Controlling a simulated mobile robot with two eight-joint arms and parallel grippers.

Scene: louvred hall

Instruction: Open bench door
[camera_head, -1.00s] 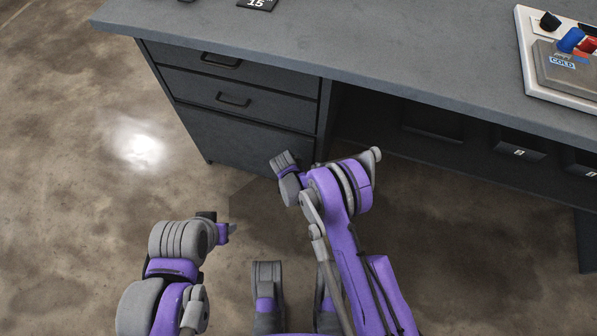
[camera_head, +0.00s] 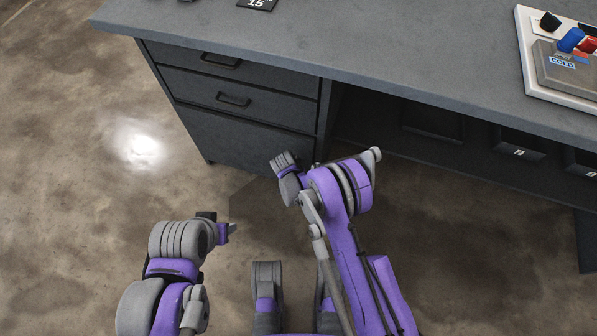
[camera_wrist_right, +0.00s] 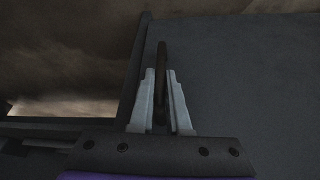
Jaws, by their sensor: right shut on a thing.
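The bench door (camera_head: 235,138) is the dark grey lower panel of the bench's left cabinet, below two drawers. It looks flush with the cabinet front. In the right wrist view the door panel (camera_wrist_right: 235,70) fills the right side, and a thin dark handle (camera_wrist_right: 162,62) stands out from it. My right gripper (camera_wrist_right: 160,105) is shut on this handle, with one pale finger on each side. In the head view my right wrist is at the door's lower right, and its fingers are hidden. My left gripper (camera_head: 230,229) is low over the floor, apart from the bench; its fingers are unclear.
The upper drawer (camera_head: 225,65) and lower drawer (camera_head: 235,98) are shut. The grey bench top (camera_head: 370,55) overhangs the cabinet. A panel marked COLD (camera_head: 562,75) lies on it at the right. Dark bins stand under the bench at right. The floor left of the cabinet is clear.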

